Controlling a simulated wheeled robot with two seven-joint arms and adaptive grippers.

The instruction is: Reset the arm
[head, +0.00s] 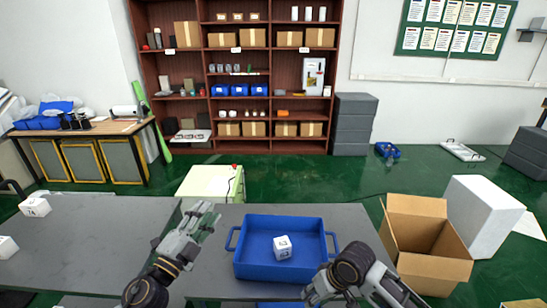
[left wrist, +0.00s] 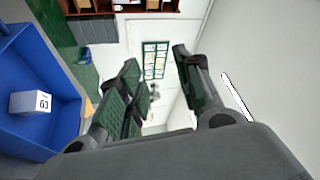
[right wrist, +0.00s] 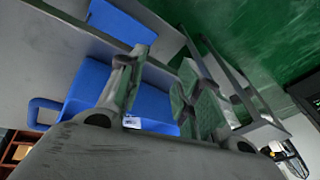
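My left gripper (head: 203,218) is raised over the grey table, left of the blue tray (head: 252,272). Its fingers stand apart with nothing between them in the left wrist view (left wrist: 158,75). My right gripper (head: 316,288) is low near the tray's front right corner. In the right wrist view (right wrist: 158,82) its fingers are apart and no object shows held. A small white box (head: 282,253) with dark marking lies inside the tray. The box also shows in the left wrist view (left wrist: 30,103), apart from the gripper.
An open cardboard box (head: 428,262) and a white block (head: 487,222) stand right of the table. White boxes (head: 36,207) sit on the left table. A pale green cabinet (head: 210,183) stands behind the table. Shelves (head: 238,140) line the back wall.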

